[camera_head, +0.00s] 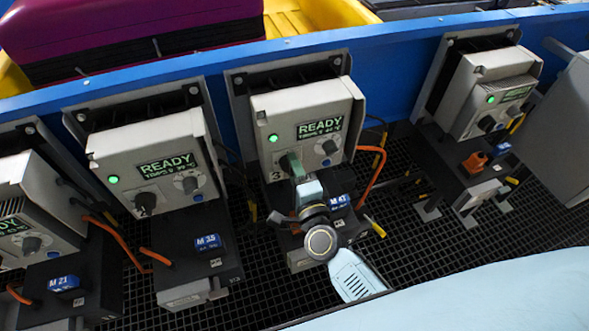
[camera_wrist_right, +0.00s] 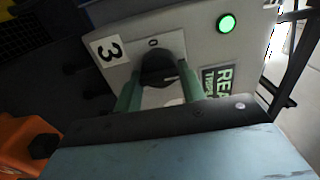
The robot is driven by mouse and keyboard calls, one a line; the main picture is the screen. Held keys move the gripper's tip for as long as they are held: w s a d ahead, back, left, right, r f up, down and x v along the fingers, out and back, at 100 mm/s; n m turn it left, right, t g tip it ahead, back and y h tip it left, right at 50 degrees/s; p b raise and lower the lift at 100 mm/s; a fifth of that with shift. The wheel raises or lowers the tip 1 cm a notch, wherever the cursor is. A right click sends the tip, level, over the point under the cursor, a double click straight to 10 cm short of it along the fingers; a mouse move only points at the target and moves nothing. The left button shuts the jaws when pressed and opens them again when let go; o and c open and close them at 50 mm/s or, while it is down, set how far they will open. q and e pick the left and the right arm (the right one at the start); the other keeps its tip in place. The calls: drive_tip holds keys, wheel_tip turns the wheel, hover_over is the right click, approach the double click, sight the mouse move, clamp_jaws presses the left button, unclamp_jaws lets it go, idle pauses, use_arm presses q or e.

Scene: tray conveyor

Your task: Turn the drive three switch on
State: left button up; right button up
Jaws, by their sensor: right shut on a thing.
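The drive three unit (camera_head: 290,105) is a white box with a lit green lamp (camera_head: 273,138) and a display (camera_head: 320,128) reading READY. My right gripper (camera_wrist_right: 160,88) is shut on the switch, with a green finger on each side. In the head view my right gripper (camera_head: 292,166) hides the switch. I cannot tell the switch's exact position. My left gripper is not in view.
Similar drives stand left (camera_head: 150,140) and right (camera_head: 490,85), also showing READY and green lamps. A second knob (camera_head: 329,148) sits right of my gripper on drive three. Orange cables (camera_head: 373,175) run beside the units. A blue rail (camera_head: 390,65) lies behind, dark grating below.

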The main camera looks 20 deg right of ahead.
drive_tip(key=o, duration=1)
drive_tip(key=shift+s, duration=0.1)
drive_tip(key=s, duration=1.3)
drive_tip(key=shift+s+d, duration=0.15)
drive_tip(key=shift+d, duration=0.05)
